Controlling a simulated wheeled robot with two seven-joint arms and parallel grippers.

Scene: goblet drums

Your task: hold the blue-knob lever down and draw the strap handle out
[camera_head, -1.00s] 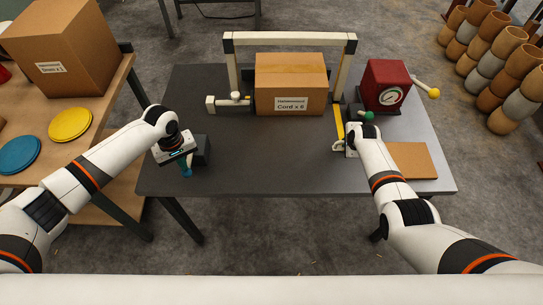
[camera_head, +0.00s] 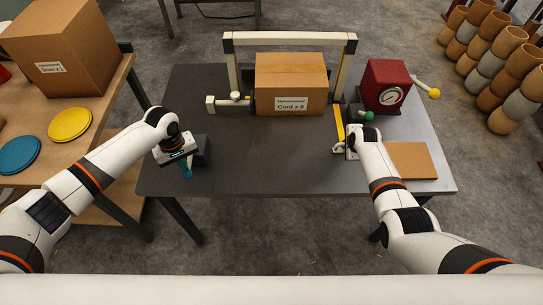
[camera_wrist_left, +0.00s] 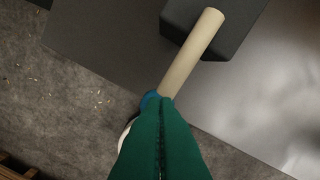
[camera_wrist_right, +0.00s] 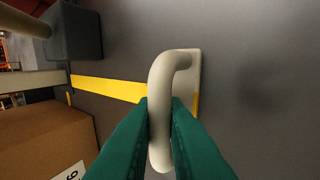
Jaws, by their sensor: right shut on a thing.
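The blue knob (camera_wrist_left: 150,101) sits at the end of a cream lever (camera_wrist_left: 192,52) that comes out of a dark block (camera_head: 202,151) at the table's left front. My left gripper (camera_head: 187,172) has its green fingers together, with the tips (camera_wrist_left: 165,101) at the knob and partly hiding it. Whether they press on it I cannot tell. The cream strap handle (camera_wrist_right: 162,80) stands on a pale plate at the end of the yellow strap (camera_head: 339,122). My right gripper (camera_wrist_right: 159,103) is shut around the handle's bar, at the strap's near end.
A cardboard box (camera_head: 290,82) stands under a white frame (camera_head: 290,39) at the table's back. A red gauge box (camera_head: 386,85) with a yellow-knobbed lever stands right of it, near a green knob (camera_head: 369,115). A brown board (camera_head: 411,160) lies right of my right gripper. The table's middle is clear.

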